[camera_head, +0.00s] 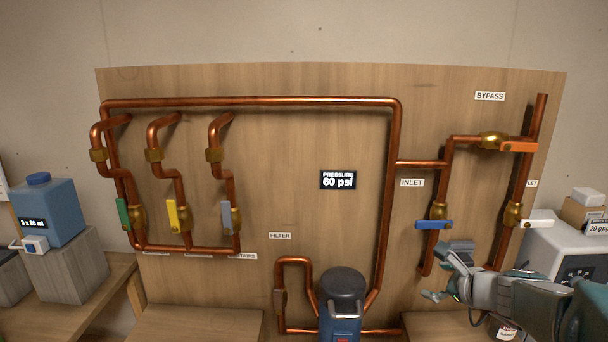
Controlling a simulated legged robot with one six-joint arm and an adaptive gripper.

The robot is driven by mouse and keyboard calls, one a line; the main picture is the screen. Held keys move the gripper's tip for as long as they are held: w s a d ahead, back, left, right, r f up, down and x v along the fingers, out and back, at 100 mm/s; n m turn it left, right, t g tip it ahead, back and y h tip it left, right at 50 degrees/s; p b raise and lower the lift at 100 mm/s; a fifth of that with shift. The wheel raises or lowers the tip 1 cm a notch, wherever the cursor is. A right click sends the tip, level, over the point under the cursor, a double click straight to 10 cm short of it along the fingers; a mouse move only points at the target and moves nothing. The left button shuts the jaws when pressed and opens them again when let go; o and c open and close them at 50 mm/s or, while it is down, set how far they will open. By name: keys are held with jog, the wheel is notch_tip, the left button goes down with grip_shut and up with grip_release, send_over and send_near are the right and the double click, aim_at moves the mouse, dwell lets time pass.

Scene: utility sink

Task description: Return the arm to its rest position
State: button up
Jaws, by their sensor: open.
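My gripper (449,273) is at the lower right of the head view, in front of the wooden board (280,170). Its fingers are apart and nothing shows between them. My arm reaches in from the right edge. The blue valve handle (434,224) is just above my gripper and lies level; I cannot tell how far in front of it my gripper is. The white handle (536,223) is to the right, above my arm.
An orange handle (518,147) is under the BYPASS label (490,96). Green (123,214), yellow (172,215) and grey (226,215) handles are at left. A blue filter unit (340,322) stands low in the middle. A white machine (567,257) is at right. A blue tank (48,210) is at left.

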jog(key=s+a+r+n+g+y, duration=0.1)
jog(key=s+a+n+g, duration=0.1)
jog(key=s+a+n, duration=0.45)
jog(key=s+a+f+n+g+h, duration=0.1)
jog(key=s+a+n+g+h, duration=0.1)
jog(key=s+n, duration=0.7)
jog(key=s+a+n+g+h, duration=0.1)
jog(key=s+a+n, duration=0.3)
jog(key=s+n, duration=0.5)
jog(key=shift+a+f+n+g+h, duration=0.25)
jog(key=shift+f+n+g+h, duration=0.15)
jog(key=shift+h, duration=0.5)
